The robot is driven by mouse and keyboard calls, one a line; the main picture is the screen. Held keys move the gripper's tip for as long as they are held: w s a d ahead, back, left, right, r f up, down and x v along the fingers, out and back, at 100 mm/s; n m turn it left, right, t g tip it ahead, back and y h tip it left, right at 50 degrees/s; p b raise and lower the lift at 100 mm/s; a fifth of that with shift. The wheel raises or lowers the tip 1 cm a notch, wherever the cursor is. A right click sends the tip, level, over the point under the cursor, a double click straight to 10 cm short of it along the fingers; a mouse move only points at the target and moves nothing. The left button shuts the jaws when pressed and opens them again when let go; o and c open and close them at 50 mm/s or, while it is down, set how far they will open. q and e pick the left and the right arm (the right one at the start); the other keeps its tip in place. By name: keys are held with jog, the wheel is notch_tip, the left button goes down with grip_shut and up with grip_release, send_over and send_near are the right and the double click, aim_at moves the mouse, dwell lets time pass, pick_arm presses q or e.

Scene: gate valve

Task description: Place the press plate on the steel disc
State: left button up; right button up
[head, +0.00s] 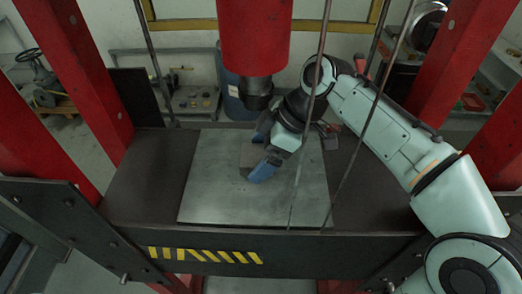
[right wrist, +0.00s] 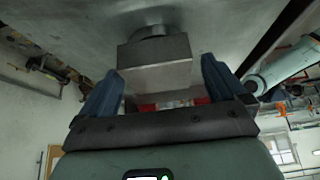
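The press plate is a small grey block (right wrist: 155,65); in the head view it shows as a brownish-grey square (head: 247,160) on the press bed. In the right wrist view, whose picture looks upside down, the round steel disc (right wrist: 152,31) lies between the block and the bed surface. The block appears to rest on the disc, partly hiding it. My right gripper (head: 257,157) has its blue fingers on either side of the block. It appears open, with a gap showing beside the block in the wrist view (right wrist: 161,72). My left gripper is not in view.
The grey bed plate (head: 215,205) is otherwise clear. The red press ram (head: 253,35) with its black tip (head: 257,92) hangs just behind my gripper. Thin rods (head: 312,110) and red frame posts (head: 75,65) stand around the bed.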

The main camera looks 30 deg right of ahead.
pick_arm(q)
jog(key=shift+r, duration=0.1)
pick_arm(e)
jog(key=shift+r, duration=0.15)
jog(key=shift+r, duration=0.25)
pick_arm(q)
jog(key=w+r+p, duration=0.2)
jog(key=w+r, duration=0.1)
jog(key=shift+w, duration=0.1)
pick_arm(e)
jog(key=v, duration=1.1)
jog(key=shift+s+d+r, duration=0.15)
jog(key=shift+s+r, duration=0.05)
jog(key=shift+s, duration=0.05)
